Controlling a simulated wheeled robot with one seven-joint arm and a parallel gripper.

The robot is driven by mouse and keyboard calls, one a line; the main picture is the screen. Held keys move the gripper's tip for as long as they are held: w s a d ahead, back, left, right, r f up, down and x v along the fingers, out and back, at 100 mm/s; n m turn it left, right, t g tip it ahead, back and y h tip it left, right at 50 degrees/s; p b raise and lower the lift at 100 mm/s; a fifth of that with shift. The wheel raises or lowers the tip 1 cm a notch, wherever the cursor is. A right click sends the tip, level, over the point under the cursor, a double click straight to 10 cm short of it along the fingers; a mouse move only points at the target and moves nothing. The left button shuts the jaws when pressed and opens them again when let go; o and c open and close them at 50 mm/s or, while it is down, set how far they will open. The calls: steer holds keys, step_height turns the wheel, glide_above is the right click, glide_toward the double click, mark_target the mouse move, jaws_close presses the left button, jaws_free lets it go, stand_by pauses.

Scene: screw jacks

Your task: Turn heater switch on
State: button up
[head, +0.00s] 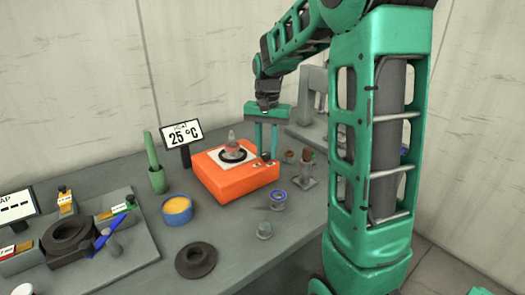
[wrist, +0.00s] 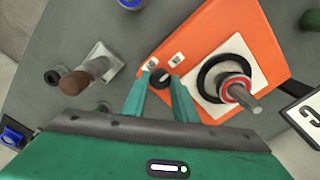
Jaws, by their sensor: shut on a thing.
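The orange heater (head: 232,185) stands on the grey bench, with a white top plate (wrist: 194,101) and a black ring on it. My green gripper (head: 266,150) reaches down onto that edge from above. In the wrist view its fingers (wrist: 161,88) are on either side of the knob and shut on it. The fingers hide part of the knob's sides, and I cannot read its setting.
A display (head: 183,134) reading 25 °C stands behind the heater. A grey and red piece (wrist: 236,92) rises from the black ring, close to my gripper. A brown-handled tool on a grey stand (wrist: 90,72) and small cups are close by.

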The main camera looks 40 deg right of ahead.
mark_target(266, 153)
steer(key=o, duration=1.1)
steer(key=shift+w+a+r, duration=0.1)
steer(key=shift+a, duration=0.05)
steer(key=shift+c, duration=0.2)
step_height(266, 153, up, 11)
steer(key=shift+f, duration=0.2)
